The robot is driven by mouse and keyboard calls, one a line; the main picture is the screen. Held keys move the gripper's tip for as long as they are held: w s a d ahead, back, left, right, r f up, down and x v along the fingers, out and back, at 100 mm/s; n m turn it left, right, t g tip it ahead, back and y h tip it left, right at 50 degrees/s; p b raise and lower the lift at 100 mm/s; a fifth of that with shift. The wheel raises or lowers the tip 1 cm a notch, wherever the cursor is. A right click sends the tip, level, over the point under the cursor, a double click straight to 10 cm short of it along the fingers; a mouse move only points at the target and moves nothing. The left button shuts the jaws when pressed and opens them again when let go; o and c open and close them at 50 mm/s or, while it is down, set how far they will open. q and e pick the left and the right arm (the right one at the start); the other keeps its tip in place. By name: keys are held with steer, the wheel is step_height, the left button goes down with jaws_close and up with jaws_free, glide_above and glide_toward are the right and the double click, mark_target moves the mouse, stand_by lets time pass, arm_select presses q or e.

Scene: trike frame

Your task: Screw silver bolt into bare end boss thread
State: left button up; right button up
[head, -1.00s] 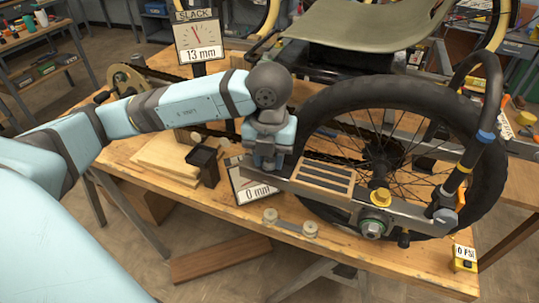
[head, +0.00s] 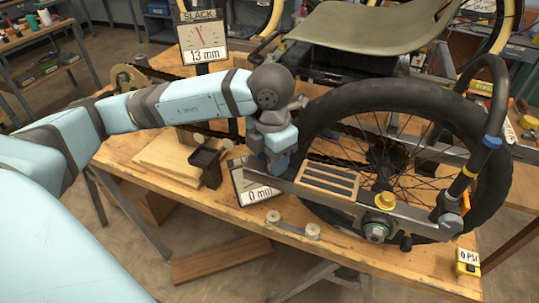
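My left gripper (head: 279,168) points down at the left end of the metal rail (head: 283,184) in front of the wheel. Its fingertips are small and partly hidden by the gripper body, so I cannot tell whether they are open or shut. I cannot make out the silver bolt; it may be hidden at the fingers. The end boss thread is also not distinguishable, as the gripper covers that rail end. My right gripper is not in view.
A big black-tyred wheel (head: 318,120) stands right of the gripper. A yellow knob (head: 384,200) sits on the rail. The wooden table's (head: 130,184) left front is clear.

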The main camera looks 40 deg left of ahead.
arm_select(q)
steer(key=shift+s+d+f, duration=0.25)
steer(key=shift+s+d, duration=0.05)
steer(key=n, duration=0.4)
steer(key=shift+w+d+r, duration=0.1)
steer(key=shift+w+d, duration=0.05)
steer(key=shift+d, duration=0.15)
steer(key=n, duration=0.4)
steer(key=shift+a+n, duration=0.2)
steer(key=shift+n, duration=0.2)
steer(key=n, duration=0.3)
steer(key=shift+w+r, duration=0.1)
steer(key=c, duration=0.5)
steer(key=m, duration=0.6)
steer(key=shift+m, duration=0.4)
steer(key=o, duration=0.8)
